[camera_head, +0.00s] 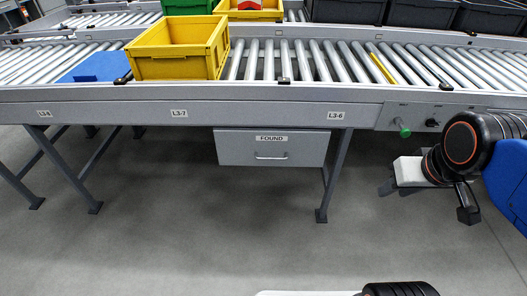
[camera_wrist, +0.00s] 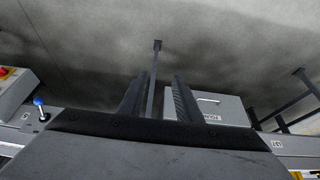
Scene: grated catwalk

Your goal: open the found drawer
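The grey drawer (camera_head: 228,150) labelled FOUND hangs under the conveyor's front rail. It appears shut, and no inside shows. Its thin bar handle (camera_head: 270,157) sits below the label. In the wrist view, which looks upside down, the drawer (camera_wrist: 230,112) and handle (camera_wrist: 208,100) lie right of the fingers, partly hidden by one. My gripper (camera_head: 383,189) is right of the drawer, beyond the conveyor leg, and apart from the handle. The two dark fingers in the wrist view (camera_wrist: 158,90) stand apart with nothing held between them.
The grey conveyor leg (camera_head: 333,175) stands between my gripper and the drawer. A green knob (camera_head: 404,131) projects from the rail above my gripper. A yellow crate (camera_head: 180,52) and a blue plate (camera_head: 97,67) rest on the rollers. The floor before the drawer is clear.

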